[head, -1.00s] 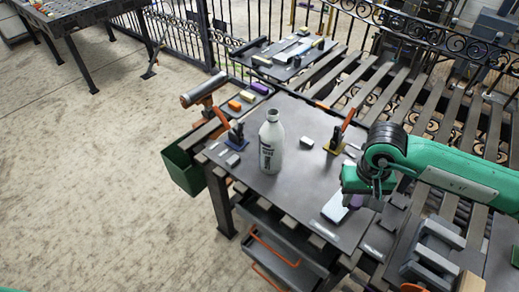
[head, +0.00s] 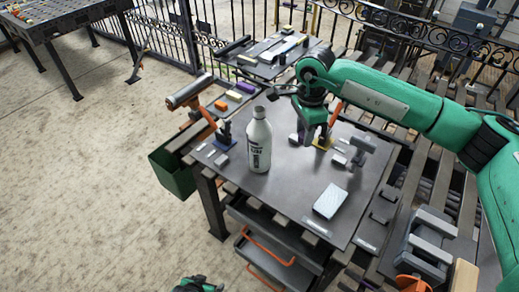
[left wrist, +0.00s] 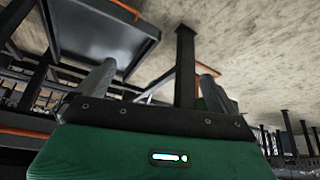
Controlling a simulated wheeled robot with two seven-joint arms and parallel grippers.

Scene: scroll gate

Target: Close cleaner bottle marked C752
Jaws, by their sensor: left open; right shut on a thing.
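A white cleaner bottle (head: 258,146) stands upright on the dark work table; its dark label print is too small to read. Its narrow neck points up, and I see no cap on it. My right gripper (head: 302,142) hangs over the table just right of the bottle, apart from it. It is shut on a small dark purplish thing, possibly the cap, mostly hidden by the fingers. My left gripper (left wrist: 155,82) is open and empty in the left wrist view, with its two grey fingers apart, below the table. In the head view only a bit of my left arm shows at the bottom edge.
A white pad (head: 330,201) lies on the table (head: 285,192) front right. Orange-handled clamps (head: 224,135) stand left and behind my right gripper. A green bin (head: 172,171) hangs at the left. Grey blocks lie to the right. The table in front of the bottle is clear.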

